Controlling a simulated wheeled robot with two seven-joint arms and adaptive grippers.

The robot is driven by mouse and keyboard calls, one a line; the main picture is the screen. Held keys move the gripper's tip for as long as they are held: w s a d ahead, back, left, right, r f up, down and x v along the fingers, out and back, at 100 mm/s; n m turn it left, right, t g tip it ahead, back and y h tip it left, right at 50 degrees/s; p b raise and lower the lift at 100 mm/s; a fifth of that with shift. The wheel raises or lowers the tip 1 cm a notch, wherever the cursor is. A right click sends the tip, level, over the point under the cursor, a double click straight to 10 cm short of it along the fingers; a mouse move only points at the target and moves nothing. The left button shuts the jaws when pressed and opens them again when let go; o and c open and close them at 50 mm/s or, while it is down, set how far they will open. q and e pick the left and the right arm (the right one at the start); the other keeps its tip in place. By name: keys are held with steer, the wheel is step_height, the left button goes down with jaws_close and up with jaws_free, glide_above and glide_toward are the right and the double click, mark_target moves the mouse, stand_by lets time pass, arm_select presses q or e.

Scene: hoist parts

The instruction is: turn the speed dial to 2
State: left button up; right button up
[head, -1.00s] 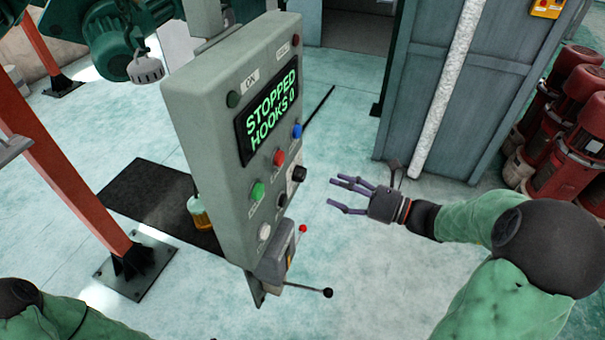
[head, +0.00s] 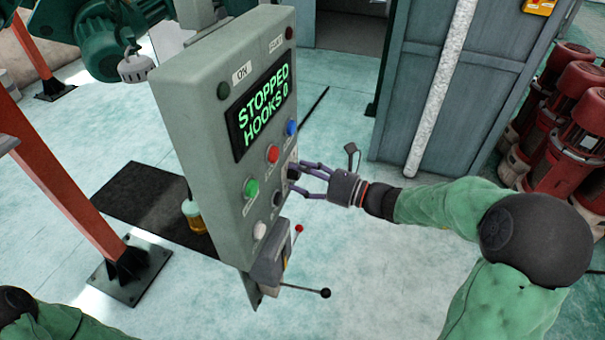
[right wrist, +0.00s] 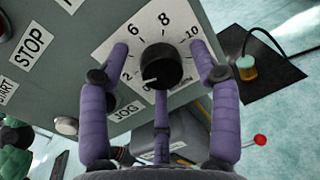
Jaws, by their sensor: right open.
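The control panel (head: 215,140) stands in the middle of the head view, its screen reading STOPPED, HOOKS 0. The black speed dial (right wrist: 160,66) sits on a white scale plate in the right wrist view. Its white pointer mark points to the lower left, just below the 2. The dial also shows in the head view (head: 293,172), partly behind my fingers. My right gripper (head: 296,178) is open in front of the panel, its purple fingers spread around the dial. Whether they touch it I cannot tell. My left gripper is out of view.
A green button (head: 251,188), a red button (head: 272,154) and a blue button (head: 291,128) are near the dial. A lever with a black knob (head: 326,293) and a red-tipped lever (head: 299,229) stick out below.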

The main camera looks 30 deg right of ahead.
steer(key=c, duration=1.1)
steer(key=shift+r+n+b, duration=0.1)
steer(key=shift+n+b, duration=0.25)
steer(key=shift+n, duration=0.55)
steer(key=shift+c, duration=0.2)
steer(key=o, duration=1.1)
steer(key=shift+o, duration=0.2)
steer(key=v, duration=1.2)
